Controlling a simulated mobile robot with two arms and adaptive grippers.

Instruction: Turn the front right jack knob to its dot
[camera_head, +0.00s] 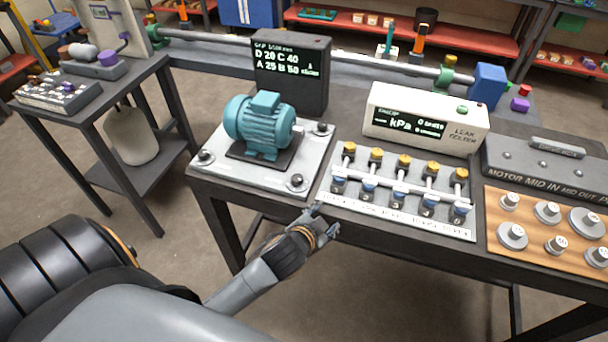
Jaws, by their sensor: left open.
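The teal motor (262,122) stands on a dark pad on a light metal plate (225,173) on the bench's left end. The front right jack knob (296,180) is a dark knob at the plate's near right corner. Its dot is too small to make out. Other jack knobs show at the front left (205,156) and back right (322,128) corners. My left gripper (328,218) is open and empty at the bench's front edge, nearer the camera and to the right of the front right knob, apart from it. My right gripper is out of view.
A wooden board of weights (540,240) lies farther right.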

